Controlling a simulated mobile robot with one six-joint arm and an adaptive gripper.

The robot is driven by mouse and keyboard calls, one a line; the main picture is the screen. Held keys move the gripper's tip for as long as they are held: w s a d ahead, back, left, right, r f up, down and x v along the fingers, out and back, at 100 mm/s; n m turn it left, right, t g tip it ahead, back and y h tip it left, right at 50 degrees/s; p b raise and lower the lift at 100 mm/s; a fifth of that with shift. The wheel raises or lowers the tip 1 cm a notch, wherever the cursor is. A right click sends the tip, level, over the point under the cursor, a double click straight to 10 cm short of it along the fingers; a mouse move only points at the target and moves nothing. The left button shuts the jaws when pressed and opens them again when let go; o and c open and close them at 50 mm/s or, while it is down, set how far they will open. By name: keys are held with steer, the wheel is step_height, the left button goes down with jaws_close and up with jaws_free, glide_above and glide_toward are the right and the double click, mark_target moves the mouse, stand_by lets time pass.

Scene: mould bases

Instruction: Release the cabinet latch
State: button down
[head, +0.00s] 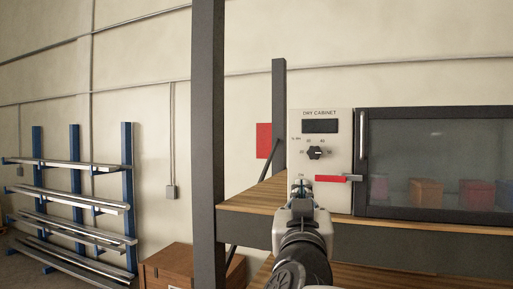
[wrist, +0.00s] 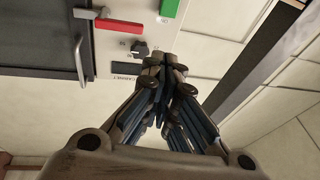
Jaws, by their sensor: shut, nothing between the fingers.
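The dry cabinet (head: 341,122) stands on a wooden bench in the head view. Its red latch (head: 329,179) lies roughly level low on the panel, with a grey end piece (head: 354,178) at the door's edge. The wrist view shows the red latch (wrist: 118,24) upside down, with a green block (wrist: 169,8) beside it. The dark glass door (head: 430,150) looks shut and has a vertical handle (head: 362,134). My gripper (head: 301,183) is shut and empty, in front of the panel's lower left. Its closed tips (wrist: 165,60) appear apart from the latch in the wrist view.
A black knob (head: 315,152) and a dark display (head: 320,126) sit above the latch. A dark post (head: 208,150) rises left of my arm. A wooden crate (head: 180,266) and a blue rack (head: 75,150) stand farther left. Several coloured boxes show behind the glass.

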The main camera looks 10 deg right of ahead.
steer(key=d+r+h, duration=0.1)
steer(key=d+r+m+h+p, duration=0.1)
steer(key=r, duration=0.1)
steer(key=s+d+r+m+g+h, duration=0.1)
steer(key=r+h, duration=0.1)
steer(key=shift+d, duration=0.15)
step_height(320, 180, up, 3)
steer(key=p, duration=0.2)
glide_above(339, 177)
steer(key=a, duration=0.4)
steer(key=shift+f, duration=1.9)
